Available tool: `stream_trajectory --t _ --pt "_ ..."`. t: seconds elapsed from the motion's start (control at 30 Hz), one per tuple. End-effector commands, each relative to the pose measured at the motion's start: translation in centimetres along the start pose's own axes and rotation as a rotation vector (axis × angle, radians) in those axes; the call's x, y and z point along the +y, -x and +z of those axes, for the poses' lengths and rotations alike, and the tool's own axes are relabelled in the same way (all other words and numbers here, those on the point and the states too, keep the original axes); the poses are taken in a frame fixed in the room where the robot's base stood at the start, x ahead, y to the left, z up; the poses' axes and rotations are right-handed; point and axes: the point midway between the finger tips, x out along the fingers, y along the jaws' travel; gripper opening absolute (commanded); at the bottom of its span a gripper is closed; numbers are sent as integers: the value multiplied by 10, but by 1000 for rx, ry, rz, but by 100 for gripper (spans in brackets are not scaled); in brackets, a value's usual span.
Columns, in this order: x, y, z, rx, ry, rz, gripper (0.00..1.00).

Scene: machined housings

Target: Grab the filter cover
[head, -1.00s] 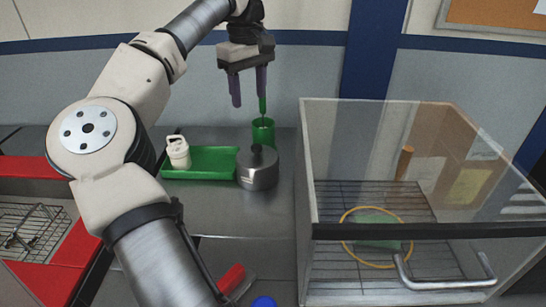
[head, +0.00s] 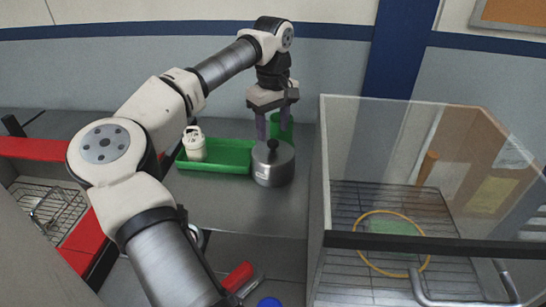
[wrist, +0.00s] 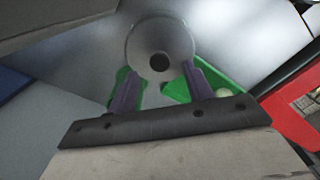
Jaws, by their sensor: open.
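The filter cover appears to be the round grey metal piece with a dark knob on top (head: 272,171), standing upright on the metal counter. My gripper (head: 272,132) is open and points down just above it, with purple fingers spread. In the wrist view the cover (wrist: 140,42) lies beyond the fingertips, its dark knob roughly centred between them. The fingers (wrist: 159,70) hold nothing. I cannot tell whether either finger touches the cover.
A green tray (head: 232,168) holding a white lidded container (head: 194,146) is left of the cover. A green cup (head: 281,128) stands close behind the gripper. A glass-walled box (head: 400,135) is to the right. Red-edged bin (head: 45,148) lies at left.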

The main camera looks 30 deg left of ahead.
Motion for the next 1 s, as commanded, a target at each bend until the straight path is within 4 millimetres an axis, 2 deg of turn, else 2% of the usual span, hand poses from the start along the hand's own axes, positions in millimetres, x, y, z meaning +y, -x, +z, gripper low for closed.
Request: stream_trajectory --t 0.2,0.5,0.9,1.0 --pt "0 -29 0 -1 1 -1 51" --pt "0 -36 0 0 1 0 51" --pt "0 -36 0 0 1 0 0" --pt "0 -36 0 0 1 0 0"
